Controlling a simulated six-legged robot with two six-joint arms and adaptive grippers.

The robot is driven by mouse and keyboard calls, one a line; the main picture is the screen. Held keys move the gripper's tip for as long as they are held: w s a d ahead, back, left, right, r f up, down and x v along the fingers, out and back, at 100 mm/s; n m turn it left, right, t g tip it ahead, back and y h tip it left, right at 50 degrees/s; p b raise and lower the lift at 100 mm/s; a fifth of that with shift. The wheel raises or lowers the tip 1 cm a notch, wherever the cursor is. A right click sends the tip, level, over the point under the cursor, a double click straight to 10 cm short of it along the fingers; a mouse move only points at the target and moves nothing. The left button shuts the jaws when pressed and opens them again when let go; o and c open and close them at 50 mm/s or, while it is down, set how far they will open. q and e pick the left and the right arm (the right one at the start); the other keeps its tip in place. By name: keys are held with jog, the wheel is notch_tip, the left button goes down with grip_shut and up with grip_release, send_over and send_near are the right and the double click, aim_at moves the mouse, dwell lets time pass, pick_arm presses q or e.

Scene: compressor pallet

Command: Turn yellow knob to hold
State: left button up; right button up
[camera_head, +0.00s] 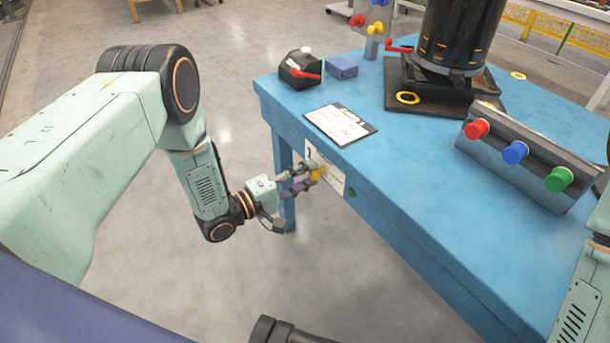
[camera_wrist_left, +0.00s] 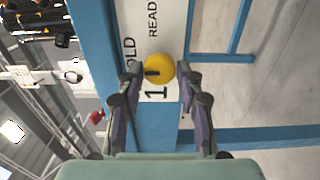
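The yellow knob (camera_head: 317,173) sits on a white label plate (camera_head: 331,182) on the front side of the blue table. In the left wrist view the yellow knob (camera_wrist_left: 160,67) is round, with a dark mark pointing left. The plate (camera_wrist_left: 158,35) there shows "OLD", "READ" and "1", partly hidden. My left gripper (camera_head: 308,179) is at the knob, with one finger on each side of it. In the left wrist view the left gripper (camera_wrist_left: 159,73) looks open, with narrow gaps beside the knob. My right gripper is out of view.
The blue table (camera_head: 400,205) carries a clipboard (camera_head: 341,125), a black device with a red handle (camera_head: 300,69), a blue box (camera_head: 342,67), a dark cylinder (camera_head: 455,35) and a panel with red, blue and green buttons (camera_head: 515,153).

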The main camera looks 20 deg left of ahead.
pick_arm(q)
jog(key=o, duration=0.3)
jog(key=shift+s, duration=0.1)
jog(key=v, duration=1.1)
jog(key=shift+s+a, duration=0.3)
